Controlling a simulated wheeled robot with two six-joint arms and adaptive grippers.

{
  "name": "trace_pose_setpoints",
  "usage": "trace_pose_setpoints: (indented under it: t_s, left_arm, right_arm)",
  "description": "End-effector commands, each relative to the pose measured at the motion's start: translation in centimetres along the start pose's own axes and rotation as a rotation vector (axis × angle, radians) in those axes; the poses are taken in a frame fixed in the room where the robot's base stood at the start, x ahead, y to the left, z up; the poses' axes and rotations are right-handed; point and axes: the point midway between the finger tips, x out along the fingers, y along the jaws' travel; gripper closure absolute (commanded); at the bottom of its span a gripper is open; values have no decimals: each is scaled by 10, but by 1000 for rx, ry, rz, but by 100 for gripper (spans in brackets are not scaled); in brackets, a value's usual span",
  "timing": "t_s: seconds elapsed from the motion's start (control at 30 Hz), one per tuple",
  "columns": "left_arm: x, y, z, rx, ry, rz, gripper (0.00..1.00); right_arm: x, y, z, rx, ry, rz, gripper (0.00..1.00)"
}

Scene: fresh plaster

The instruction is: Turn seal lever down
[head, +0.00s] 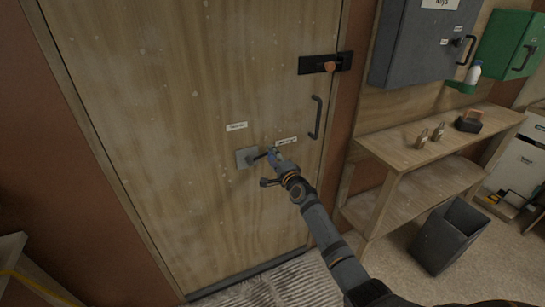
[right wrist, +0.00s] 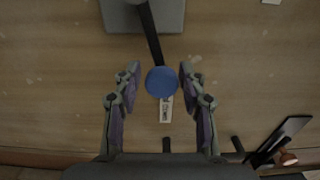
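The seal lever is a dark bar on a grey square plate (head: 246,158) on the wooden door. In the right wrist view the plate (right wrist: 120,18) is at the top and the black lever bar (right wrist: 149,32) runs to a round blue knob (right wrist: 163,82). In the head view the lever points right from the plate. My right gripper (head: 270,166) is at the lever's end. In the wrist view its two fingers (right wrist: 159,76) are open, one on each side of the knob, with small gaps. My left gripper is not in view.
Two small white labels, one above the plate (head: 236,126) and one to its right (head: 286,141), are on the door. A black door handle (head: 316,117) and a dark latch with an orange knob (head: 326,64) are further right. A wooden shelf (head: 400,150) with padlocks stands beside the door.

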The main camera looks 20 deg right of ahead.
Motion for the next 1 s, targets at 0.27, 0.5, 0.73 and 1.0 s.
trace_pose_setpoints:
  t_s: [0.27,0.5,0.73,1.0]
  left_arm:
    - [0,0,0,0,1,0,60]
    - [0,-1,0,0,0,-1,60]
    - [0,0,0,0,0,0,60]
    - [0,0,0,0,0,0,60]
  right_arm:
    - [0,0,0,-1,0,0,46]
    - [-15,1,0,-5,-1,1,46]
    - [-66,1,0,-9,-2,2,46]
    - [-111,1,0,-7,0,1,46]
